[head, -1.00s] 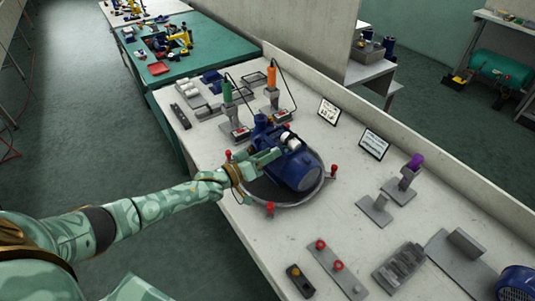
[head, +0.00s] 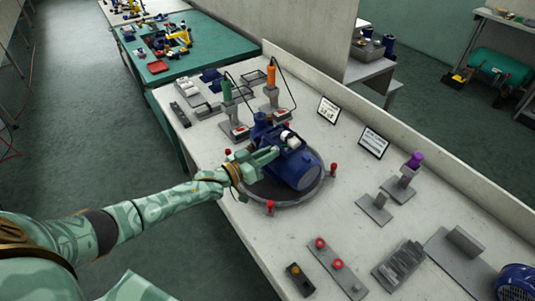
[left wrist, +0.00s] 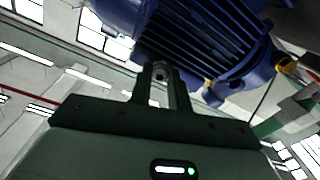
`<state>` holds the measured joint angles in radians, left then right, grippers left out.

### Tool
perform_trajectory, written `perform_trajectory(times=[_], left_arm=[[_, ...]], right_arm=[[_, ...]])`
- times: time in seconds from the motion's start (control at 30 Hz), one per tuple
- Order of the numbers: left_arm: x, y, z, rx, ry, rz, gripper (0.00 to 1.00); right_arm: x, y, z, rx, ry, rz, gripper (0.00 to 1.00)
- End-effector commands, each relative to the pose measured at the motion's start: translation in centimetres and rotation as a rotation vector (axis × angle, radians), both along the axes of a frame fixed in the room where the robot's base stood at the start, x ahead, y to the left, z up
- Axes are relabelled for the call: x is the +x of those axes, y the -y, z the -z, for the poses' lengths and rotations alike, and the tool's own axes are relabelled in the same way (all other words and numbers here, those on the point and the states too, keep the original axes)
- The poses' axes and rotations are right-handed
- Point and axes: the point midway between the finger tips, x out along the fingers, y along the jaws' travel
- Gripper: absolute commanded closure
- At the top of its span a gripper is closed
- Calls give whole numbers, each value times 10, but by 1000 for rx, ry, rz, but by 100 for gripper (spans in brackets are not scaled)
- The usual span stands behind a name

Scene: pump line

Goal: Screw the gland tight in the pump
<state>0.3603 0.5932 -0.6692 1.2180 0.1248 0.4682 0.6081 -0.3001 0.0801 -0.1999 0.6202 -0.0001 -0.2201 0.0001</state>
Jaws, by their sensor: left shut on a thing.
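The blue pump (head: 300,170) lies on a round dark turntable (head: 285,202) on the pale bench; its ribbed body fills the top of the left wrist view (left wrist: 205,40). My left gripper (head: 270,156) reaches in from the left, against the near side of the pump. In the left wrist view its two fingers (left wrist: 161,80) are shut on a small grey part, which I take to be the gland (left wrist: 159,71), close under the pump body. The fingers hide most of it, and I cannot tell how deep it sits. My right gripper is not in view.
Red knobs (head: 270,206) stand around the turntable. Green (head: 227,92) and orange (head: 271,76) corded tools stand behind it. Grey fixtures, one with a purple top (head: 415,160), and a plate with red knobs (head: 337,264) lie to the right. Bare bench lies between them.

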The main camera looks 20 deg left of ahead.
Motion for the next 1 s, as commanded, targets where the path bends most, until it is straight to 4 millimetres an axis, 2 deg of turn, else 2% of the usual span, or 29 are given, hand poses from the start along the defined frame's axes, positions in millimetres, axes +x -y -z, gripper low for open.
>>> perform_trajectory(times=[0.17,0.37,0.6,0.8,1.0], left_arm=[[0,0,0,20,11,0,100],[0,0,1,254,137,0,100],[0,0,0,271,146,0,100],[1,0,1,512,276,-1,100],[1,0,0,527,284,-1,100]], right_arm=[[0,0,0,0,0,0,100],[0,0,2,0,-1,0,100],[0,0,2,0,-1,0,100],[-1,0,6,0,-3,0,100],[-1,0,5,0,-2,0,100]])
